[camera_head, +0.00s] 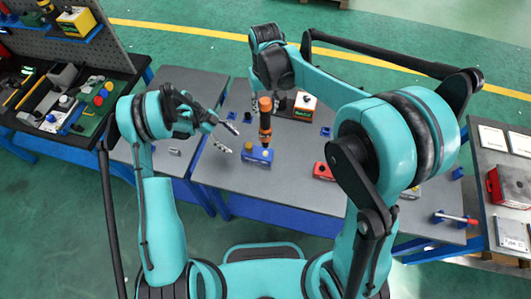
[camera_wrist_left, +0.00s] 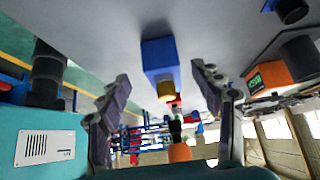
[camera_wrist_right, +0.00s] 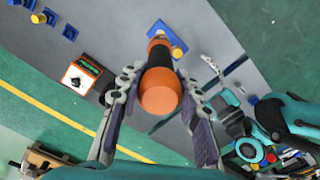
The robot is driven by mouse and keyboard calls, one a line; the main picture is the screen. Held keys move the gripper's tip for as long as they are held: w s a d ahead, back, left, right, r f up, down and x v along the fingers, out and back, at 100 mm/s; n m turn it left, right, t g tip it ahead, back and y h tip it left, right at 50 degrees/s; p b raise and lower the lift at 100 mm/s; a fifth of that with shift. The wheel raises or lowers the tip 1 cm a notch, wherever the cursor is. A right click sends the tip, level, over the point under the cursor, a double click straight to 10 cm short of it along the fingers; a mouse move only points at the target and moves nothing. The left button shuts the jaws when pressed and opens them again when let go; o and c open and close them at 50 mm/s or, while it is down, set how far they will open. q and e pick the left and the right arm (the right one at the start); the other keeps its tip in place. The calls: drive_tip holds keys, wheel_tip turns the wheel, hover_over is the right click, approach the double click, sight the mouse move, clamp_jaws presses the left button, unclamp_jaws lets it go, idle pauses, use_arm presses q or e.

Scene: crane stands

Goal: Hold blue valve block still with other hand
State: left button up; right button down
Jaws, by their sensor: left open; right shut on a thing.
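The blue valve block (camera_head: 257,155) sits on the grey table; it also shows between and beyond the left fingers in the left wrist view (camera_wrist_left: 160,60), and below the tool in the right wrist view (camera_wrist_right: 172,42). My left gripper (camera_head: 229,139) is open and empty, just left of the block and apart from it. My right gripper (camera_wrist_right: 158,82) is shut on an orange and black tool (camera_wrist_right: 160,98), which stands upright above the block in the head view (camera_head: 265,122). I cannot tell whether the tool's lower end touches the block.
A red block (camera_head: 323,171) lies to the right on the table. A box with an orange and white top (camera_head: 304,106) stands behind. Small blue holders (camera_head: 325,131) are nearby. A parts bench (camera_head: 70,100) is at left, and a side table with a red box (camera_head: 508,187) at right.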

sight(244, 151)
use_arm(q)
drive_tip(key=shift+x, duration=4.45)
drive_tip(key=shift+c, duration=0.4)
drive_tip(key=c, duration=1.2)
use_arm(e)
drive_tip(key=shift+r+m, duration=0.3)
drive_tip(key=shift+m, duration=0.4)
drive_tip(key=shift+r+m, duration=0.25)
drive_tip(key=shift+m, duration=0.45)
